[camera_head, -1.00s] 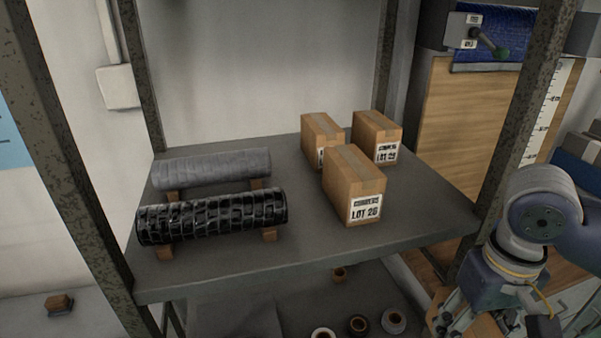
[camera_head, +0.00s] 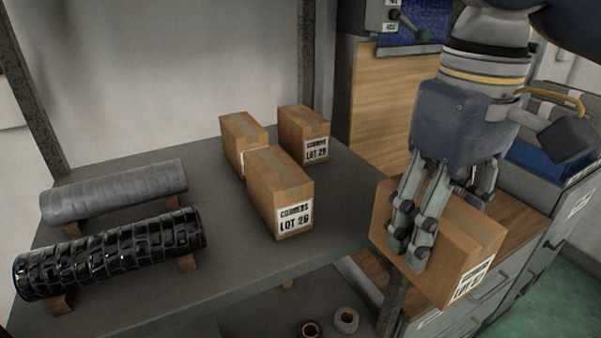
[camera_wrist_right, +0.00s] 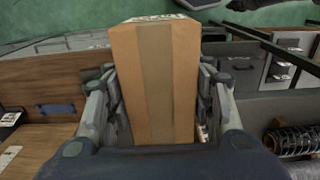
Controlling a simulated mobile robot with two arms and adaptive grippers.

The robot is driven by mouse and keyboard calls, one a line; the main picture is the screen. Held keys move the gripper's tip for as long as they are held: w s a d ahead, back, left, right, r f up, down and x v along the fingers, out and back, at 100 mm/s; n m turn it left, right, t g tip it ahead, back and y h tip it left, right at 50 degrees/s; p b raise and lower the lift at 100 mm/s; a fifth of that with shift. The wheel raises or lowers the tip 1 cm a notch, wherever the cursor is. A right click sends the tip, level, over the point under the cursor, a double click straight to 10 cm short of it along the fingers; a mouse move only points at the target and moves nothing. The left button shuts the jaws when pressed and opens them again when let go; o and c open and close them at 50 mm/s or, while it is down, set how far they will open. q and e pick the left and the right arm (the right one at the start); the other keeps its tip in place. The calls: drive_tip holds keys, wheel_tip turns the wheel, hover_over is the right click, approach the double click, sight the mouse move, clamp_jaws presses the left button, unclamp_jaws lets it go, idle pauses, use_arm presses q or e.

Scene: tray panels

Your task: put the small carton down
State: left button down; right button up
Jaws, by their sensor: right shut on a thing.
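A small brown carton (camera_head: 458,250) with a tape strip and a white label is held by my right gripper (camera_head: 432,215). The fingers are shut on its two sides, and the carton hangs tilted at the right end of the shelf, in front of a wooden-topped cabinet. In the right wrist view the carton (camera_wrist_right: 156,85) sits between the two fingers. Three similar cartons stand on the grey shelf: a front one (camera_head: 280,195) labelled LOT 2B or similar, one at the back left (camera_head: 241,140) and one at the back right (camera_head: 304,135). My left gripper does not show.
A grey roll (camera_head: 115,192) and a black shiny roll (camera_head: 110,252) lie on wooden blocks at the shelf's left. Bare shelf (camera_head: 345,215) lies right of the front carton. A dark metal upright (camera_head: 392,305) stands at the shelf's right corner. Small rings (camera_head: 345,320) lie below.

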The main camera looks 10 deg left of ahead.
drive_tip(key=w+a+p, duration=0.2)
drive_tip(key=w+a, duration=0.1)
drive_tip(key=w, duration=0.1)
drive_tip(key=w+a+p, duration=0.2)
drive_tip(key=w+a, duration=0.1)
drive_tip(key=w, duration=0.2)
drive_tip(key=w+a+p, duration=0.2)
drive_tip(key=w+a, duration=0.2)
drive_tip(key=shift+w, duration=0.4)
drive_tip(key=shift+w+a+f+p, duration=0.15)
drive_tip(key=shift+w+p, duration=0.1)
drive_tip(key=shift+p, duration=0.25)
drive_tip(key=shift+f+p, duration=0.45)
drive_tip(key=shift+f, duration=1.2)
drive_tip(key=shift+s+f, duration=0.1)
drive_tip(key=o, duration=0.9)
drive_tip(key=shift+o, duration=0.2)
